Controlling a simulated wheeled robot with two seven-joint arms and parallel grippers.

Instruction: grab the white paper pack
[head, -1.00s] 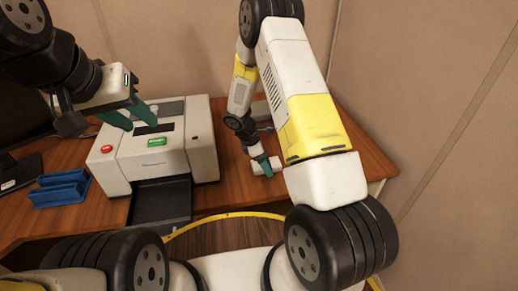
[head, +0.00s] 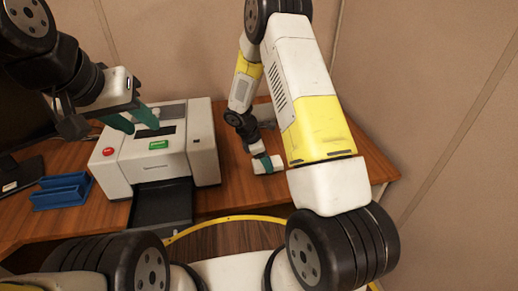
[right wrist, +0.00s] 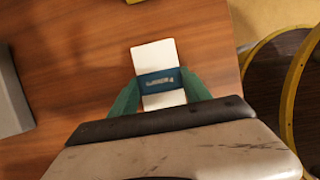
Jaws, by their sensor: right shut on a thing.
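The white paper pack (right wrist: 154,57) has a dark blue band with lettering around its middle. In the right wrist view it lies between the two green fingers of my right gripper (right wrist: 160,84), which are shut on it at the band. In the head view the pack (head: 258,164) shows small on the desk, right of the machine, with my right gripper (head: 268,163) at it. Whether the pack touches the desk is hard to tell. My left gripper (head: 134,118) hangs over the machine's top with its green fingers apart and nothing between them.
A white machine (head: 202,150) with red and green buttons and a dark front tray (head: 162,204) stands on the wooden desk (head: 232,190). A blue holder (head: 62,191) and a dark monitor are at left. Walls stand behind and right. A yellow ring runs below the desk edge.

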